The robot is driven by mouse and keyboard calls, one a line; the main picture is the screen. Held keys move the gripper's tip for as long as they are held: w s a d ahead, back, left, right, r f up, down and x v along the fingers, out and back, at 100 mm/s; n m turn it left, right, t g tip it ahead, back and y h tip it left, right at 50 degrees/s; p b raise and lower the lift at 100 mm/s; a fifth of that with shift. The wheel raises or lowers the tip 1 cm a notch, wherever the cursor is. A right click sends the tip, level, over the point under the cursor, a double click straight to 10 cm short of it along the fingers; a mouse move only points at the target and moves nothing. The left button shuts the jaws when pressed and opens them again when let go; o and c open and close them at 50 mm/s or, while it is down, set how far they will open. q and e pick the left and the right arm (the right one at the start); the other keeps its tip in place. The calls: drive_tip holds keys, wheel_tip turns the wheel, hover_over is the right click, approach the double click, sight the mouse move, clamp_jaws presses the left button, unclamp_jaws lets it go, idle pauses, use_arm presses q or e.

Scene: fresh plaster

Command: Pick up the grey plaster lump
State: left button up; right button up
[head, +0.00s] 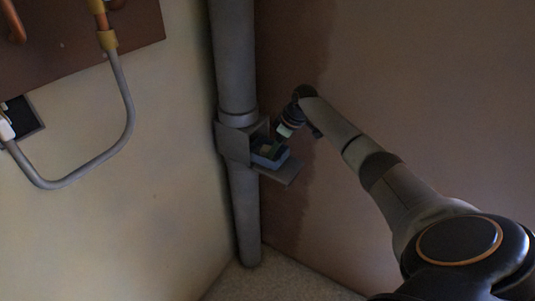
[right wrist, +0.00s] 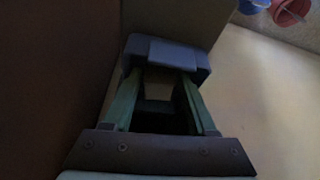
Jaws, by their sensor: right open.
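A blue-grey block (head: 270,161) sits on a small bracket shelf in the corner, in front of the grey pipe. My right gripper (head: 276,143) reaches down to it from the upper right, with its fingers at the block. In the right wrist view, the block (right wrist: 190,55) lies across the far ends of my two green fingers, which stand apart with a gap between them. A paler face shows at its middle. I cannot tell for sure whether this block is the grey plaster lump, nor whether the fingers touch it. My left gripper is not in view.
The grey pipe (head: 235,60) runs down the corner behind the shelf. The bracket's side plate (head: 233,144) stands left of the block, and its shelf edge (head: 285,172) juts out right. A bent grey conduit (head: 125,100) is on the left wall. Red and blue things (right wrist: 291,11) show upper right.

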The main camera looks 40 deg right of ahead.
clamp_jaws()
idle(0.4)
drive_tip(key=shift+r, duration=0.15)
